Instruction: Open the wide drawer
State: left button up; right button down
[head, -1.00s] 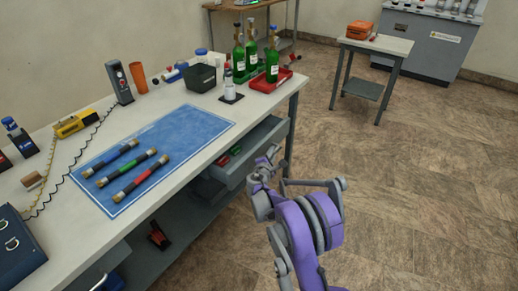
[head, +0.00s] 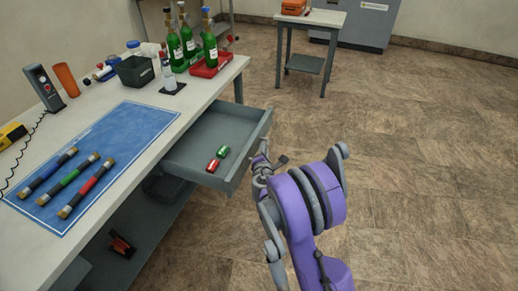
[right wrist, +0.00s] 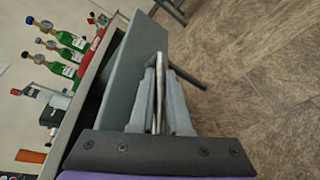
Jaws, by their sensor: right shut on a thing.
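The wide drawer (head: 208,132) is grey and slides out from under the workbench, showing most of its inside in the head view. A red cylinder (head: 212,166) and a green cylinder (head: 223,152) lie in it. My right gripper (head: 262,167) is at the outer face of the drawer front. In the right wrist view my right gripper (right wrist: 159,72) is shut on the drawer handle (right wrist: 159,95), a thin metal bar, against the grey drawer front (right wrist: 128,80). My left gripper is not in view.
A lower shelf (head: 150,225) lies under the drawer. The floor to the right (head: 420,150) is clear.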

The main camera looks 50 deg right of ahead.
jog(key=c, duration=0.9)
grip_release()
jog(key=p+v, duration=0.1)
jog(key=v, duration=1)
